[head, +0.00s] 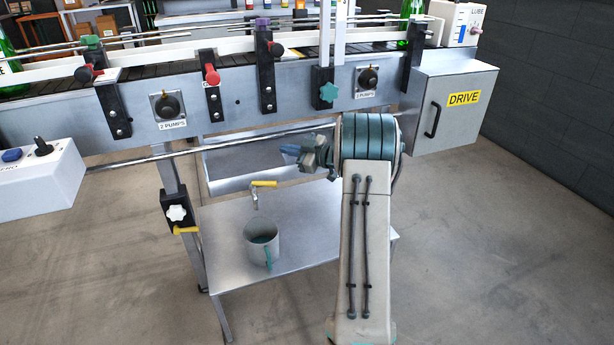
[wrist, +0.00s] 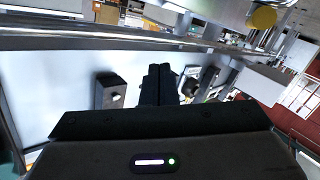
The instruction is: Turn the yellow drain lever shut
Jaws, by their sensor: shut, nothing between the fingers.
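The yellow drain lever (head: 264,183) sits on top of a small metal tap (head: 255,200) under the conveyor. In the head view it lies about level, pointing right from the tap. A grey mug (head: 262,245) with a teal handle stands upright on the shelf below the tap. My gripper (head: 288,150) is above and to the right of the lever, apart from it, pointing left. In the wrist view its black fingers (wrist: 158,80) are together with nothing between them. I cannot identify the lever for certain in the wrist view.
The metal shelf (head: 225,270) has free room around the mug. A conveyor side panel (head: 230,98) with knobs and a thin rail (head: 185,152) run above the lever. The drive box (head: 455,100) is at the right. A clamp (head: 177,212) is on the left leg.

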